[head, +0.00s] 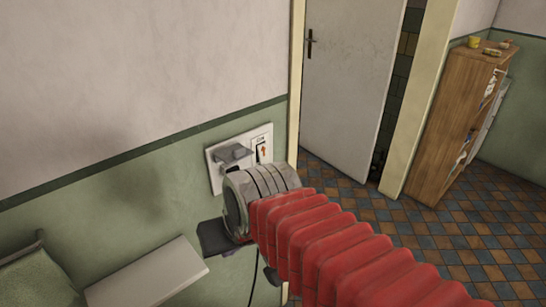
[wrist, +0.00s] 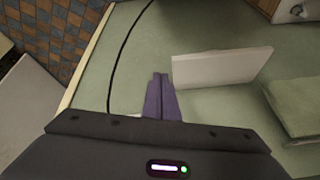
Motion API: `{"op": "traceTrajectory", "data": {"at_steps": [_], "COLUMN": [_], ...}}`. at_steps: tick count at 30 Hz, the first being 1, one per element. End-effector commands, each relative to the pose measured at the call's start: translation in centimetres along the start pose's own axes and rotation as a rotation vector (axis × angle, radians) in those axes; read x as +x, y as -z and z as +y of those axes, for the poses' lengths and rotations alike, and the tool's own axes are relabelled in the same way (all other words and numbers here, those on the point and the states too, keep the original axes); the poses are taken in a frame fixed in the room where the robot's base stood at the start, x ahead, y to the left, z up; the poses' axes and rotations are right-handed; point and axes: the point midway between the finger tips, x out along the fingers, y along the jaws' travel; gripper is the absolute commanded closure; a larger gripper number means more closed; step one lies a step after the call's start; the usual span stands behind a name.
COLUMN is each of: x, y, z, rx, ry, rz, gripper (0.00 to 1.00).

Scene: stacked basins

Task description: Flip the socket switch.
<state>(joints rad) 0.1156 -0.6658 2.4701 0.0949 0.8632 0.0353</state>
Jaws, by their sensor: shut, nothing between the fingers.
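In the head view, a white socket plate (head: 214,172) is on the wall. A grey plug or adapter (head: 235,155) sits in its left part. The switch (head: 262,151), with a small orange mark, is on the plate's right side. My arm's grey wrist is in front of and below the plate and covers its lower right edge. My gripper (wrist: 160,76) shows in the wrist view as two purple fingers close together, with nothing between them. In the head view the fingertips are hidden, so I cannot tell their distance from the switch. The wrist view shows no clear switch.
A white slab (head: 148,274) juts from the wall at lower left, beside a green cloth-like thing (head: 40,275). A dark cable (wrist: 117,50) hangs along the wall. A white door (head: 350,90) and wooden shelf (head: 455,120) stand to the right, with open tiled floor before them.

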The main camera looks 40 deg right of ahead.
Motion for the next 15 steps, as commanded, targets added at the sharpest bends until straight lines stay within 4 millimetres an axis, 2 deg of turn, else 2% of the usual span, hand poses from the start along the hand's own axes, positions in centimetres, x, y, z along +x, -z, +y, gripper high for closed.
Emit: {"op": "traceTrajectory", "data": {"at_steps": [8,15], "x": [2.2,3.8], "y": [3.6,6.1], "z": [4.9,10.3], "rx": [0.346,0.637], "ry": [0.014,0.025], "rz": [0.009,0.045], "gripper": [1.0,1.0]}}
